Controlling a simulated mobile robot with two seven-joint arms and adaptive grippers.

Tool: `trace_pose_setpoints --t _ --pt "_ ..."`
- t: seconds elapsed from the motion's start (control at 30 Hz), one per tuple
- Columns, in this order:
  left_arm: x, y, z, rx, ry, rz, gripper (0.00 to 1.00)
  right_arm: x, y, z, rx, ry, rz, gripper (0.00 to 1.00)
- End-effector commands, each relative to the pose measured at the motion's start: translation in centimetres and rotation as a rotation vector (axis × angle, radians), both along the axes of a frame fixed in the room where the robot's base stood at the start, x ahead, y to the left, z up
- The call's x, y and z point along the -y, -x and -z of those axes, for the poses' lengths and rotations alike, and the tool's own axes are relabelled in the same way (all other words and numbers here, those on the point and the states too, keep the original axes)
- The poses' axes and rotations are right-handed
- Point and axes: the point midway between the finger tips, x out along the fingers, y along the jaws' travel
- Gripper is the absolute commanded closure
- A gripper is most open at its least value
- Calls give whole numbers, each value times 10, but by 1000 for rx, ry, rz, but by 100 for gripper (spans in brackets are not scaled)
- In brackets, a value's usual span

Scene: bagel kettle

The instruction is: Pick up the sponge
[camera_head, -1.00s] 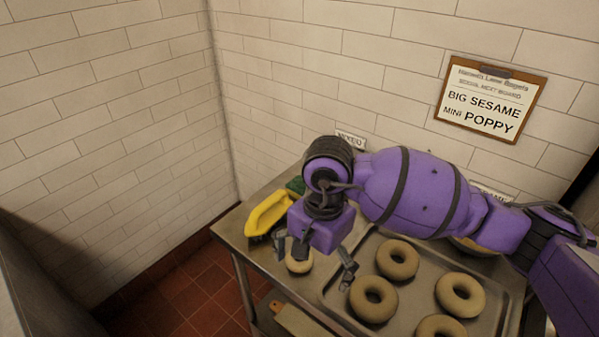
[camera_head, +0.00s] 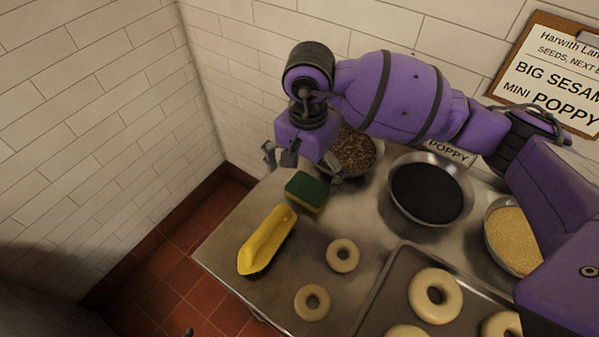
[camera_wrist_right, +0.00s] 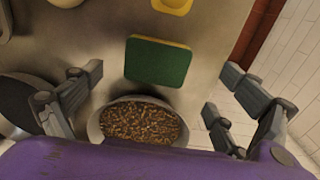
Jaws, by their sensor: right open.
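The sponge (camera_head: 307,192), green on top with a yellow side, lies on the metal table near its back left corner. In the right wrist view the sponge (camera_wrist_right: 158,62) shows its green face, ahead of and between the spread fingers. My right gripper (camera_head: 304,168) is open and empty, over the table at the sponge's far side. In the wrist view the open right gripper (camera_wrist_right: 155,108) has its fingers wide apart, with the sponge not between the tips' grip. My left gripper is not in view.
A yellow scoop-like object (camera_head: 266,241) lies in front of the sponge. Two bagels (camera_head: 342,255) are nearby, beside a tray of bagels (camera_head: 367,304). A bowl of brown mixed seeds (camera_head: 356,152) stands close behind the gripper, with a dark poppy bowl (camera_head: 428,190) to its right. Tiled walls are behind and left.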

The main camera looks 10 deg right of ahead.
Motion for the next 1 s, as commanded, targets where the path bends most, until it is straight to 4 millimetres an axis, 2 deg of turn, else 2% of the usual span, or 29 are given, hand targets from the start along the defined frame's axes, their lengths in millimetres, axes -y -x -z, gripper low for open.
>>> trace_pose_setpoints --t 0.4,0.7,0.93,1.0 --pt "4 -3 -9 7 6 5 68 7 -3 55 -1 1 1 4" --pt "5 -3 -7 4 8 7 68 7 -3 61 0 1 -1 4" --pt "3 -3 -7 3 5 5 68 7 -3 61 0 1 -1 32" --pt "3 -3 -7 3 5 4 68 7 -3 61 0 1 -1 35"
